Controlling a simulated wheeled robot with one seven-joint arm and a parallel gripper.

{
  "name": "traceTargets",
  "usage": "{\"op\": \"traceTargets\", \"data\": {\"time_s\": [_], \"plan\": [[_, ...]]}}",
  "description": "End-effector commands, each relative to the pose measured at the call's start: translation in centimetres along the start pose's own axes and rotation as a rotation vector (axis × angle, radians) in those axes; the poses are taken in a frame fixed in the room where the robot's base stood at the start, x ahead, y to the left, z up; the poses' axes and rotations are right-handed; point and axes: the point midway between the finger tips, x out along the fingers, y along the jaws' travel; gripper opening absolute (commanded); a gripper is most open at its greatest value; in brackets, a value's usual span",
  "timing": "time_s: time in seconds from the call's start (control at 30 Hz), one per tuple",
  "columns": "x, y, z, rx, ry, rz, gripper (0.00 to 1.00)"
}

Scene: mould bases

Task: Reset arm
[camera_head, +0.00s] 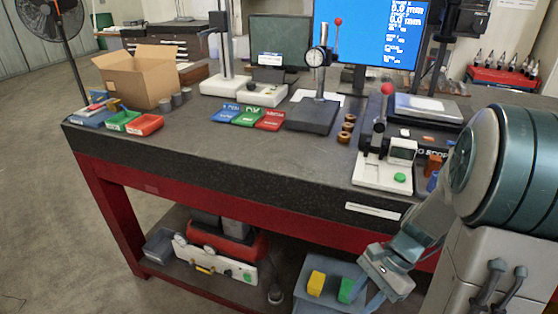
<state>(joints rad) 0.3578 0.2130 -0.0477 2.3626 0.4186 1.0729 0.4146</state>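My gripper (366,293) hangs at the lower right, in front of the red-framed bench and below its top edge. Its fingers point down and to the left, over a blue-grey tray (325,270) on the lower shelf. A yellow block (316,284) and a green block (346,290) are in the tray. The green block appears right beside the fingers. I cannot tell whether they touch, or how far apart the fingertips are.
The dark bench top (240,150) holds a cardboard box (138,78), coloured bins (145,123), gauge stands (318,95) and a white instrument (385,170) near the right front edge. A red and white machine (215,260) stands on the lower shelf.

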Motion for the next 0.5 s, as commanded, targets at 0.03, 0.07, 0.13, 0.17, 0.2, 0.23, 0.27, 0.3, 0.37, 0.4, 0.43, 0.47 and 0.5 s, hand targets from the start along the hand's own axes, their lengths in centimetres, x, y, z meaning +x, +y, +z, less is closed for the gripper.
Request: {"op": "traceTargets", "data": {"time_s": [0.03,0.07,0.13,0.17,0.2,0.23,0.27,0.3,0.37,0.4,0.43,0.47,0.5], "plan": [[-2.0,-0.1,1.8,-0.089,0.059,0.008,0.31],[-2.6,-0.1,2.4,-0.138,0.090,0.015,0.31],[-4.3,0.0,4.0,-0.254,0.164,0.031,0.31],[-5.0,0.0,4.7,-0.304,0.196,0.038,0.31],[-5.9,0.0,5.5,-0.370,0.236,0.047,0.31],[-6.6,0.1,6.2,-0.419,0.268,0.055,0.31],[-7.3,0.1,6.8,-0.468,0.301,0.061,0.31],[-8.2,0.1,7.7,-0.533,0.343,0.071,0.31],[-9.6,0.3,9.0,-0.631,0.406,0.087,0.31],[-10.5,0.3,9.9,-0.694,0.450,0.096,0.31],[-11.2,0.4,10.5,-0.742,0.482,0.104,0.31],[-11.8,0.4,11.1,-0.787,0.512,0.111,0.31],[-12.6,0.5,11.9,-0.844,0.552,0.120,0.31]]}}
